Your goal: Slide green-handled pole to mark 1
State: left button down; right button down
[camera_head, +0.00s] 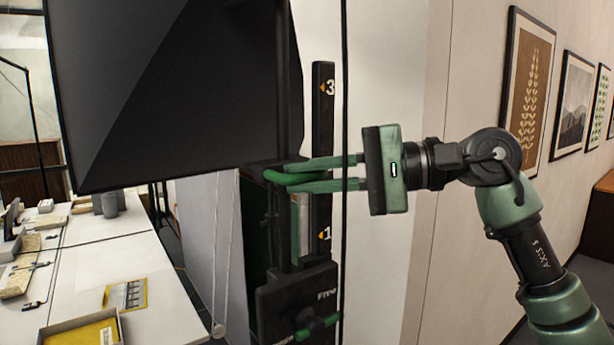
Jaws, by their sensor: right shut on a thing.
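A black upright pole stands in the middle of the view, with a dark scale strip (323,130) beside it. The strip shows a 3 near the top and a 1 lower down, each with an orange arrow. A green handle (279,177) sticks out from the pole between these marks, nearer the 1. My right gripper (290,178) reaches in from the right with its fingers shut on the green handle. The fingers hide part of the strip, where no number can be read. My left gripper is not in view.
A large black panel (165,85) hangs at the upper left. A black box with a green knob (316,327) sits low on the pole. A thin black cable (344,270) runs vertically beside the strip. A white table (165,300) with trays stands at left.

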jog(key=shift+f, duration=0.1)
notch_tip(320, 180, down, 13)
jog(key=b, duration=1.2)
jog(key=shift+a, duration=0.1)
jog(key=c, duration=1.6)
grip_release()
jog(key=shift+c, duration=0.2)
jog(key=shift+o, duration=1)
jog(key=shift+r, duration=0.2)
